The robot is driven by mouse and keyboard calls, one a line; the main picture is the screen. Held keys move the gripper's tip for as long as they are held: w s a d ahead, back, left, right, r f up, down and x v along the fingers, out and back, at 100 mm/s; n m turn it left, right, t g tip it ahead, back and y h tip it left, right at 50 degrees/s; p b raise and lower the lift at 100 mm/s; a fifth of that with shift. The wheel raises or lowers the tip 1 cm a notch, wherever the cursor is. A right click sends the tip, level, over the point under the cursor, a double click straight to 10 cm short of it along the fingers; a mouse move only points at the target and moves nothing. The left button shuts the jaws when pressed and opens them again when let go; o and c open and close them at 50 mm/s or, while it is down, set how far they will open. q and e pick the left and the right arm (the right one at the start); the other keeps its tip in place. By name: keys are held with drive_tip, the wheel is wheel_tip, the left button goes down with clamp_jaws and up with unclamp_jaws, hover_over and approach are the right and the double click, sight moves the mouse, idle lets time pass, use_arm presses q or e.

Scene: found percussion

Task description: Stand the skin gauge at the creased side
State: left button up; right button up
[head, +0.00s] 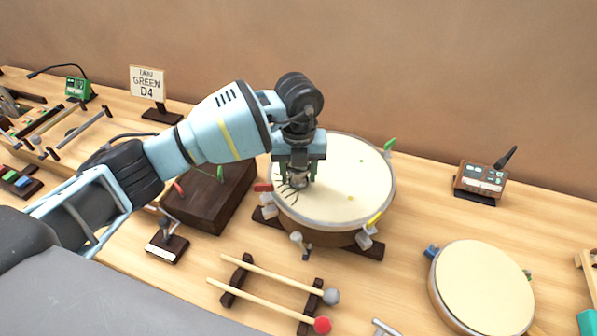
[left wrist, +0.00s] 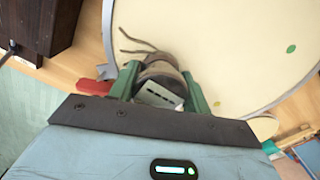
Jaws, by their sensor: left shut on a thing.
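The large drum (head: 345,175) stands on a dark wooden stand, with a cream skin and a grey rim. Dark crease lines (head: 287,191) mark its left side; they also show in the left wrist view (left wrist: 137,45). My left gripper (head: 297,182) is over this creased side, pointing down. In the left wrist view its green fingers are shut on the skin gauge (left wrist: 160,92), a small round grey-brown body with a pale face, just beside the creases. I cannot tell whether the gauge touches the skin. In the head view my gripper mostly hides it. My right gripper is not in view.
Coloured tuning lugs ring the drum, with a red one (head: 263,187) close to my left gripper. A dark wooden box (head: 213,195) is left of the drum. Mallets (head: 265,279) lie on a rack in front. A smaller drum (head: 483,285) and a device (head: 481,180) are at right.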

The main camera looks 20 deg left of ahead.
use_arm(q)
drive_tip(key=shift+f, duration=0.2)
drive_tip(key=shift+f, duration=0.15)
drive_tip(key=o, duration=1.2)
wheel_tip(320, 180, up, 12)
drive_tip(key=shift+r, duration=0.15)
